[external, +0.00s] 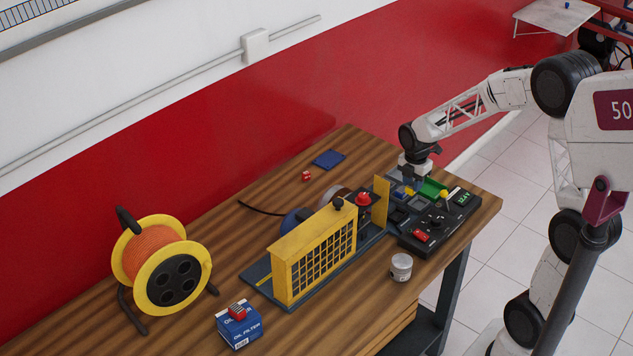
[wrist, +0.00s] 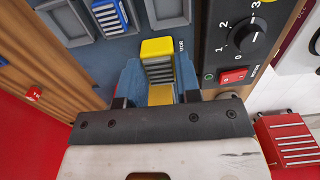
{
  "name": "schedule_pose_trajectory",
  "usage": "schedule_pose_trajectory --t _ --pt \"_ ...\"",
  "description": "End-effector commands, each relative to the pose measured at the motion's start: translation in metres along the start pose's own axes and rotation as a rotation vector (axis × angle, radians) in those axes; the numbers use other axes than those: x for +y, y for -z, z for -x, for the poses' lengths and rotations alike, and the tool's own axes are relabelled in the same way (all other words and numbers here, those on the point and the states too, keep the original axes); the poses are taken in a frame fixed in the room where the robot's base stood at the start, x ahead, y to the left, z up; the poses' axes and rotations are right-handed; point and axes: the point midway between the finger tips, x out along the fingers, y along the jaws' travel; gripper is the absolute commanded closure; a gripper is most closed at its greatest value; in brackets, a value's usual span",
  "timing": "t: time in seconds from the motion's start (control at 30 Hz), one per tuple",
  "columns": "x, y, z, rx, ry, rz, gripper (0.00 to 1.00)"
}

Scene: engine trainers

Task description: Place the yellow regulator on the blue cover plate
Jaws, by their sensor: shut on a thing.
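The yellow regulator (wrist: 157,48) has a yellow top and a grey ribbed side. In the wrist view it is between the two blue-grey fingers of my gripper (wrist: 158,82), which is shut on it. It is over the grey-blue panel (wrist: 130,45); I cannot tell whether it is lifted clear of its place. In the external view my gripper (external: 411,179) points down at the panel's far side and mostly hides the regulator. The blue cover plate (external: 329,159) lies flat on the table to the left, near the back edge, apart from my gripper. It does not show in the wrist view.
The panel holds a blue ribbed block (wrist: 108,16) and a black dial unit (wrist: 240,35). The yellow-grilled engine trainer (external: 315,255) stands left of it. A small red cube (external: 306,176) sits near the cover plate. A cable reel (external: 162,262) and an oil filter box (external: 240,325) stand farther left.

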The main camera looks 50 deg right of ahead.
Motion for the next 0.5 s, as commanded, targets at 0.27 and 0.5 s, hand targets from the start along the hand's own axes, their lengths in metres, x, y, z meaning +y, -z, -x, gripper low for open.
schedule_pose_trajectory --t 0.27,0.5 --pt "0.068 -0.004 -0.002 0.0 0.001 0.001 0.93" --pt "0.125 -0.005 -0.006 0.0 0.0 0.001 0.93"
